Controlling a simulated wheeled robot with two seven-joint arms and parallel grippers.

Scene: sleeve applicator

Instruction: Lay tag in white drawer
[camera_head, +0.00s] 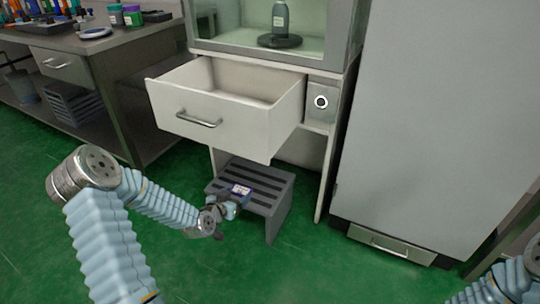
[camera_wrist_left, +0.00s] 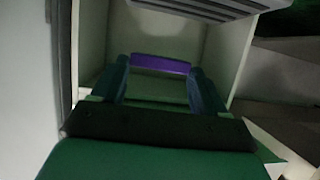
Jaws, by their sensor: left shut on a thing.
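The white drawer (camera_head: 225,125) is pulled open from the white cabinet, and the part of its inside that shows looks empty. My left gripper (camera_head: 238,196) is low in front of the cabinet, below the drawer and over the grey step stool in the picture. It is shut on the tag (camera_head: 241,190), a small purple and white piece. In the left wrist view the tag (camera_wrist_left: 160,64) shows as a purple strip between the two dark fingers. My right gripper is out of view; only part of that arm shows at the lower right.
A grey slatted step stool (camera_head: 270,198) stands under the drawer. A glass-fronted compartment above holds a bottle (camera_head: 280,18) on a dark round base. A tall grey cabinet (camera_head: 430,120) stands at right. A workbench (camera_head: 95,42) with bottles is at left. Green floor is open in front.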

